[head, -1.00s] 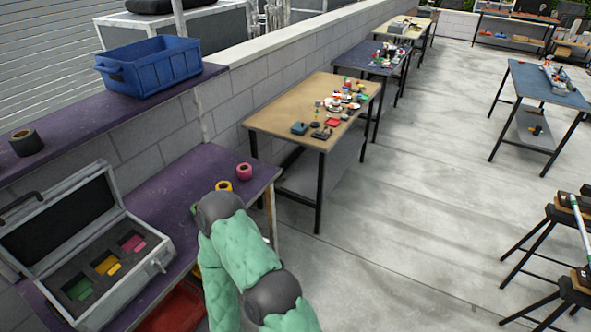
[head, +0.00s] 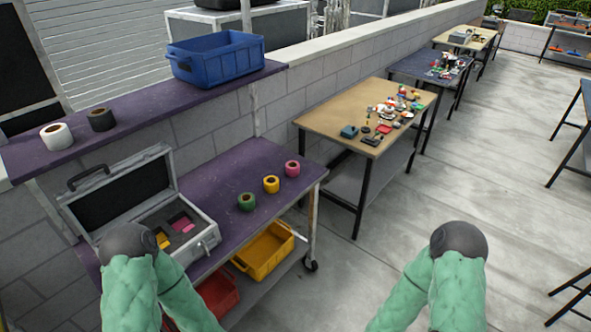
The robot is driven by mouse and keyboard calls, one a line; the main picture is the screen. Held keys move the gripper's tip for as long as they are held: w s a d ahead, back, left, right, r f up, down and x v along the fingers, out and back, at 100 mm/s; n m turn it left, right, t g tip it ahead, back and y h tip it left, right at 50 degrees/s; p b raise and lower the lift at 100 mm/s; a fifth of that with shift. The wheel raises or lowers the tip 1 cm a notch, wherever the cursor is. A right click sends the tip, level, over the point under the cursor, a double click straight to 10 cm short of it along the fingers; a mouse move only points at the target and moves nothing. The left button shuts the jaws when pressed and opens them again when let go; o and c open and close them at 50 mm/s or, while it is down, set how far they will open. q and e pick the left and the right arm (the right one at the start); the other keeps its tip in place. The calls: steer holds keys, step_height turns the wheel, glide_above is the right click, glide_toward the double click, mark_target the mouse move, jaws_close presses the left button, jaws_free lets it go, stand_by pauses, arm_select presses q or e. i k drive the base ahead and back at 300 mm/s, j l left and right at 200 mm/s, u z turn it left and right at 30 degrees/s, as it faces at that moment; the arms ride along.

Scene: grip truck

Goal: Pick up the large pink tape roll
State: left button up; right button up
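A pink tape roll (head: 292,168) lies on the purple workbench (head: 222,172) near its right end. A yellow tape roll (head: 271,184) and a green tape roll (head: 246,201) lie in a line with it, nearer to the open case. The pink roll is fully visible, and nothing touches it. My two green-sleeved arms show at the bottom of the head view, one at the left and one right of centre. Both grippers are out of view.
An open case (head: 205,243) with pink and yellow pieces in dark foam stands left of the rolls. A white roll (head: 56,136), a dark roll (head: 101,119) and a blue crate (head: 216,62) stand on the upper shelf. A yellow bin (head: 262,252) sits below the bench.

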mark_target(293, 169)
steer(key=u, duration=0.3)
steer(key=i+l+u, duration=0.15)
steer(key=l+u, duration=0.2)
steer(key=i+l+u, duration=0.15)
steer(key=l+u, duration=0.25)
steer(key=i+l+u, duration=0.1)
steer(key=l+u, duration=0.25)
